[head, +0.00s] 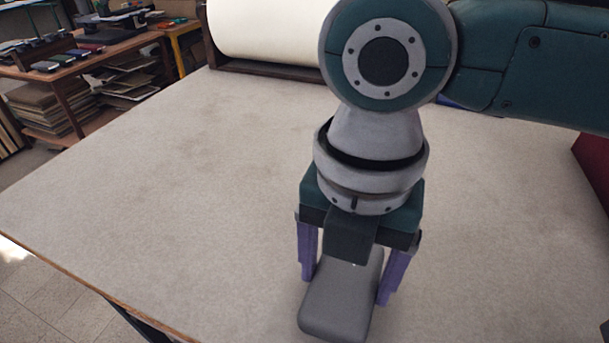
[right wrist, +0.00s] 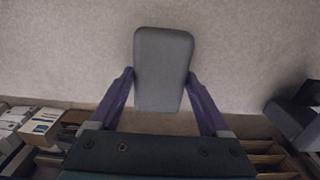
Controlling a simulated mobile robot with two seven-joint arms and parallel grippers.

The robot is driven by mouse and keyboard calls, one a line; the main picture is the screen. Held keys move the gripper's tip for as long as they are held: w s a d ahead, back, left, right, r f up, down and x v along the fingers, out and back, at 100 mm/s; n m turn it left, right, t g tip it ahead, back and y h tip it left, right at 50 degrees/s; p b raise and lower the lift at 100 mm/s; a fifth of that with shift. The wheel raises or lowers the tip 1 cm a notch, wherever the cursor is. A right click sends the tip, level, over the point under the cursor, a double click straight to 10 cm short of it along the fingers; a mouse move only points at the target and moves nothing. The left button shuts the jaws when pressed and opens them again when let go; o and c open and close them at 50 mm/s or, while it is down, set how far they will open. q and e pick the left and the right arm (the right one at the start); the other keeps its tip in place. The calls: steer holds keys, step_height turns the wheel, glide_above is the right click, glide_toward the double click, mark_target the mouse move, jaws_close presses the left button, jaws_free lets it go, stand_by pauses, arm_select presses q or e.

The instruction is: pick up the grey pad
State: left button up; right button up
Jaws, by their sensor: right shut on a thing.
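The grey pad (head: 342,298) is a smooth, flat block with rounded corners near the front middle of the table in the head view. My right gripper (head: 347,288) points down at it, with purple fingers on either side, shut on the pad. In the right wrist view the pad (right wrist: 163,68) sits between the two fingertips (right wrist: 160,80) and extends beyond them. Whether the pad touches the table or is lifted cannot be told. My left gripper is not in view.
The pale table top (head: 150,200) is clear around the pad. A large white roll (head: 262,30) lies along the back edge. A dark red thing (head: 592,155) stands at the right edge. Wooden shelves (head: 75,75) with stacked boards stand off to the left.

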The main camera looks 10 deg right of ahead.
step_height(320, 180, up, 18)
steer(key=p, duration=0.2)
steer(key=w+d+r+m+p, duration=0.1)
steer(key=d+r+m+p, duration=0.2)
steer(key=m, duration=0.8)
step_height(320, 180, up, 44)
steer(key=m+p, duration=1.8)
steer(key=p, duration=2.2)
glide_above(348, 276)
steer(key=s+d, duration=0.4)
steer(key=d, duration=0.4)
steer(key=shift+s+a+f, duration=0.15)
steer(key=shift+a+f, duration=0.1)
